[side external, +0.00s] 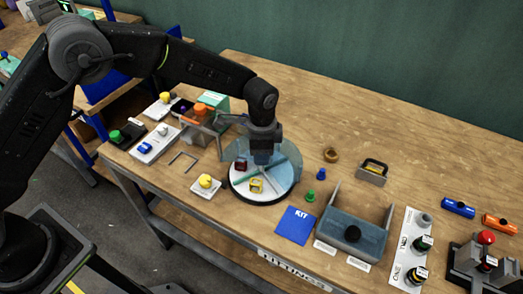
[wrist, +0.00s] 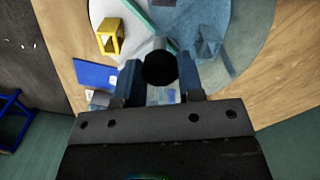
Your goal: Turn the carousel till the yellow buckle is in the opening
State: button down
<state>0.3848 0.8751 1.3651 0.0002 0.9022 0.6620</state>
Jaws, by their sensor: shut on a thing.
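The carousel (side external: 237,190) is a round white turntable with green dividers, partly under a clear bluish cover; it also shows in the wrist view (wrist: 85,15). The yellow buckle (side external: 256,185) sits on its front part, in the side view below my gripper. In the wrist view the yellow buckle (wrist: 108,38) is at upper left, on a white part that looks uncovered. My gripper (side external: 263,157) points down over the carousel's middle. In the wrist view its fingers (wrist: 160,80) are shut on a dark round knob (wrist: 160,66) at the carousel's centre. The fingertips are partly hidden in the side view.
A dark red piece (side external: 241,164) sits on the carousel. A blue KIT mat (side external: 295,225) lies to its right front, near a grey tray (side external: 350,240). A green peg (side external: 310,196) stands close by. A yellow button (side external: 206,181) is at left.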

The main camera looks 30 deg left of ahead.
jog(key=shift+m, duration=1.4)
jog(key=c, duration=0.8)
grip_release()
jog(key=shift+o, duration=0.2)
notch_tip(320, 180, up, 14)
